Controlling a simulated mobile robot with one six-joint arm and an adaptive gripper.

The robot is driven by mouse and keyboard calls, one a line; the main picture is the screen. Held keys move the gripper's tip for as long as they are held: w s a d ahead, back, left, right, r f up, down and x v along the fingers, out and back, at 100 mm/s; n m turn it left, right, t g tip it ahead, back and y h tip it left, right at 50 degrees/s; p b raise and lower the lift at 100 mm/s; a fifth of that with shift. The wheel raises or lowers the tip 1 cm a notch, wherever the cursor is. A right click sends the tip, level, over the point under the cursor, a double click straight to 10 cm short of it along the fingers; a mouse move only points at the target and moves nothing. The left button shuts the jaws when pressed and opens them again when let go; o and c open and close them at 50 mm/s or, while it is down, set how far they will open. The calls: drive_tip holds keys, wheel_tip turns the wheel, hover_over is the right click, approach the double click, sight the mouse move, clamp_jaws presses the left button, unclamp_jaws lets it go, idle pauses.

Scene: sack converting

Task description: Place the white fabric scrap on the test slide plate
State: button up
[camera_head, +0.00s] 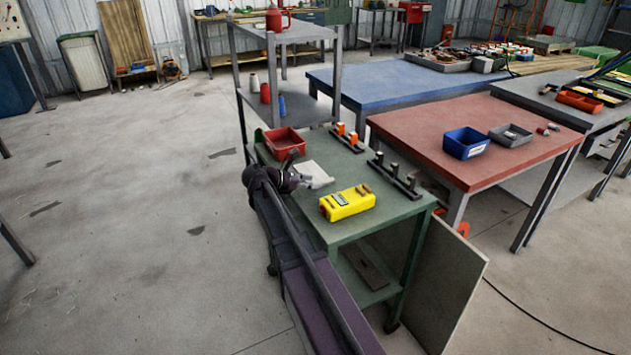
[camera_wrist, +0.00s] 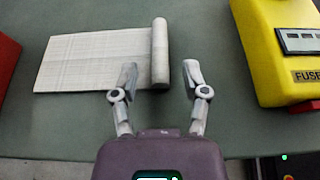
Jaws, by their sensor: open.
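The white fabric scrap (camera_wrist: 92,62) lies on the green bench top, flat on the left with a rolled or folded right edge (camera_wrist: 160,50). In the head view the scrap (camera_head: 316,172) is partly behind my gripper (camera_head: 301,179). In the wrist view my gripper (camera_wrist: 160,72) is open and empty. The near end of the roll appears between its fingertips, with gaps on both sides; the height above the bench is hard to judge. A yellow device (camera_head: 349,203) stands to the right; it also shows in the wrist view (camera_wrist: 290,50). I cannot identify the test slide plate.
A red bin (camera_head: 286,142) stands on the green bench (camera_head: 372,220) behind the scrap. Two dark racks stand at the back (camera_head: 347,141) and right (camera_head: 396,178). A red-topped table (camera_head: 450,185) with a blue bin (camera_head: 465,143) is close on the right.

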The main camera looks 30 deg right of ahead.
drive_tip(key=p+v, duration=0.3)
drive_tip(key=v, duration=0.7)
drive_tip(key=shift+a+p, duration=0.15)
drive_tip(key=shift+p, duration=0.15)
drive_tip(key=shift+r, duration=0.1)
drive_tip(key=s+a+f+m+y, duration=0.3)
drive_tip(key=s+m+y, duration=0.1)
drive_tip(key=s+m, duration=0.2)
drive_tip(key=s+a+f+m+y, duration=0.3)
drive_tip(key=s+f+m+y, duration=0.1)
drive_tip(key=s, duration=0.4)
drive_tip(key=s+a+f+m+y, duration=0.3)
drive_tip(key=s+f+m+y, duration=0.1)
drive_tip(key=m, duration=0.4)
drive_tip(key=s+y, duration=0.1)
drive_tip(key=s, duration=0.1)
drive_tip(key=shift+s+a+f+y, duration=0.2)
drive_tip(key=shift+s+a+y, duration=0.1)
drive_tip(key=shift+s+a, duration=0.1)
